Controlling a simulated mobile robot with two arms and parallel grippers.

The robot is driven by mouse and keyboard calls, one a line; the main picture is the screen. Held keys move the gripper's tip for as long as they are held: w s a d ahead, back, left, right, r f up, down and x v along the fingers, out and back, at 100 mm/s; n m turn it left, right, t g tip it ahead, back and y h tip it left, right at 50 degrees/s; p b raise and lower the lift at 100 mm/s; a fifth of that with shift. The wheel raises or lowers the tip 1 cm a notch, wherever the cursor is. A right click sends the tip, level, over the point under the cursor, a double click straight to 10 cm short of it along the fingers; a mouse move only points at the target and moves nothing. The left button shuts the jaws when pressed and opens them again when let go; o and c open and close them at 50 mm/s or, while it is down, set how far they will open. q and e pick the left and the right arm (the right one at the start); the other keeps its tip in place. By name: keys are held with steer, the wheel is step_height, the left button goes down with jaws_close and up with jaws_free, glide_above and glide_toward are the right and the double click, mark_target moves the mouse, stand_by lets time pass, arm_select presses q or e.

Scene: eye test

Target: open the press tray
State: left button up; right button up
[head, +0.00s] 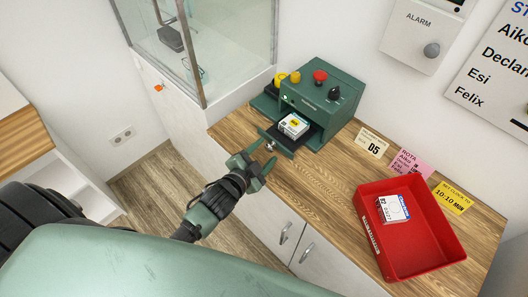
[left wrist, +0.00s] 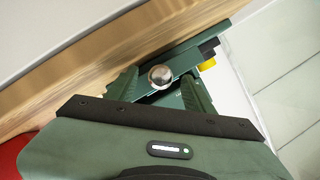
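The green press (head: 318,104) stands on the wooden counter. Its tray (head: 282,142) sticks out of the front, with a small white and yellow box (head: 293,125) on it. A round metal knob (head: 270,146) is on the tray's front; it also shows in the left wrist view (left wrist: 161,76). My left gripper (head: 263,153) is open just in front of the knob. In the left wrist view the knob appears between the two fingers (left wrist: 160,80), with a gap on each side. My right gripper is not in view.
A red bin (head: 428,255) holding a white box (head: 392,208) stands at the counter's right. Several note cards (head: 372,143) stand along the back. A glass cabinet (head: 235,45) is left of the press. The counter (head: 315,185) between press and bin is clear.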

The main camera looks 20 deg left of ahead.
arm_select(q)
steer(key=shift+s, duration=0.15)
steer(key=v, duration=0.7)
steer(key=shift+s+b, duration=0.25)
steer(key=shift+b, duration=0.15)
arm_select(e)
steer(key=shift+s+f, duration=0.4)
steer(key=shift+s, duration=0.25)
arm_select(q)
steer(key=shift+r, duration=0.1)
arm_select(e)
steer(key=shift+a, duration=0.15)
arm_select(q)
steer(key=shift+a, duration=0.1)
